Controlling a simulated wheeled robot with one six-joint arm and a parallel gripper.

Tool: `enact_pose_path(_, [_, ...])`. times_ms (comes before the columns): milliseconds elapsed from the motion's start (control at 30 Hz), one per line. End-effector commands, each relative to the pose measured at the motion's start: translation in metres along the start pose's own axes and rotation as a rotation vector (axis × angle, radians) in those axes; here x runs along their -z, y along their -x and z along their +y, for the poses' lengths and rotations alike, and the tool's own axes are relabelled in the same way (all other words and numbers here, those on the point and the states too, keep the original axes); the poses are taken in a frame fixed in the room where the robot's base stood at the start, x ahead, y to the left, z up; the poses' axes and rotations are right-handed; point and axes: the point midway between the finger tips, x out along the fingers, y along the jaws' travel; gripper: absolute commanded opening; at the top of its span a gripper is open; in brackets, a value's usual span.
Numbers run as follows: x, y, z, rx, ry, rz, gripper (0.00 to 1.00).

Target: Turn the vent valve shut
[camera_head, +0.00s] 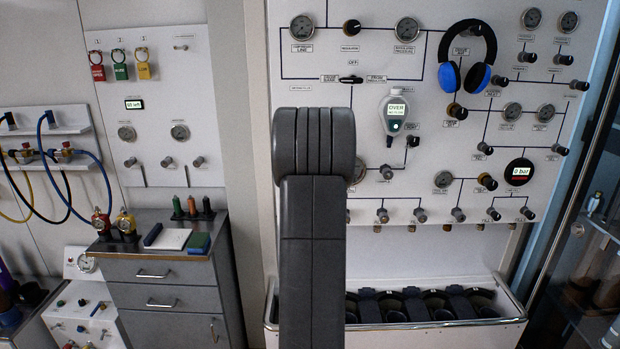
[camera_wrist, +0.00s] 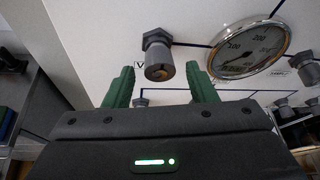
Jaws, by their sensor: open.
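In the wrist view a grey ribbed valve knob (camera_wrist: 159,62) on a hex-nut stem sticks out of the white panel. A label beside it shows only a "V"; the rest is hidden, so I cannot confirm that it is the vent valve. My gripper (camera_wrist: 160,80) is open, with one green finger on each side of the knob's line. The knob appears beyond or level with the fingertips; I see no clear contact. In the head view my dark arm hides the gripper and this part of the panel (camera_head: 440,205).
A round gauge (camera_wrist: 250,48) sits right of the knob, close to the right finger. More knobs stand below it. In the head view a handheld meter reading "OVER" (camera_head: 396,112), blue headphones (camera_head: 467,58) and a "0 bar" display (camera_head: 518,172) are on the panel. A bin (camera_head: 490,325) stands below.

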Motion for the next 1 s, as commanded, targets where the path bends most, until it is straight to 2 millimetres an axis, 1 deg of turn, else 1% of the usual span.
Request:
enact_pose_path(33, [0.0,0.01,0.0,0.0,0.0,-0.003,0.52])
enact_pose_path(300, [0.001,0.061,0.0,0.0,-0.001,-0.001,0.52])
enact_pose_path(500, [0.001,0.092,0.0,0.0,-0.001,0.001,0.52])
enact_pose_path(600, [0.001,0.102,0.0,0.0,-0.001,0.001,0.52])
enact_pose_path(700, [0.001,0.108,0.0,0.0,-0.002,0.002,0.52])
enact_pose_path(1000, [0.001,0.111,0.0,0.0,-0.002,0.002,0.52])
